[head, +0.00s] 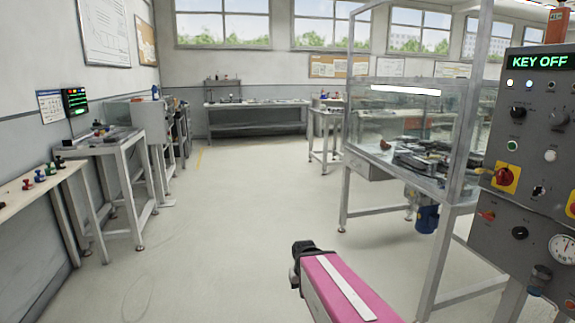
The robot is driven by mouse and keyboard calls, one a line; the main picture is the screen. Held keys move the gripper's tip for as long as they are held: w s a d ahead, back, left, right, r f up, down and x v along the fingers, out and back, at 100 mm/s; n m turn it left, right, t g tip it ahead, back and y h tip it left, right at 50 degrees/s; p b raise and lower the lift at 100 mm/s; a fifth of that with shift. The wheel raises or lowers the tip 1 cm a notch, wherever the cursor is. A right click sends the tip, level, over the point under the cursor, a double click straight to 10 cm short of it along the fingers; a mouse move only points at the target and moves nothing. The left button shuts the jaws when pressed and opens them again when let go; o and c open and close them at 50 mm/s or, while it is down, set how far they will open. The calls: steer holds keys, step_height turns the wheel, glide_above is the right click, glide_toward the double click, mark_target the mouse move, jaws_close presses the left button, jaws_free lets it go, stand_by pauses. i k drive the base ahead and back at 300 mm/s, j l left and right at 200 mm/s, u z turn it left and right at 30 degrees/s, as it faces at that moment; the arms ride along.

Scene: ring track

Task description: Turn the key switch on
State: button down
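The grey control panel (515,150) stands at the right edge of the head view. Its display (538,62) reads KEY OFF in green letters. A small dark and silver switch (539,191) on the panel may be the key switch; it is too small to make out its key or its position. A red knob on a yellow plate (505,177) sits to its left. My pink arm link shows at the bottom centre, ending in a dark part well left of the panel. I see no gripper fingers, and nothing of mine touches the panel.
A glass-walled bench (400,148) on metal legs stands just left of the panel. A worktop (38,185) with several small coloured knobs and further benches line the left wall. The back bench (258,104) is far off. The middle floor is clear.

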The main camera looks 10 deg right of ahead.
mark_target(538, 190)
steer(key=z, duration=2.25)
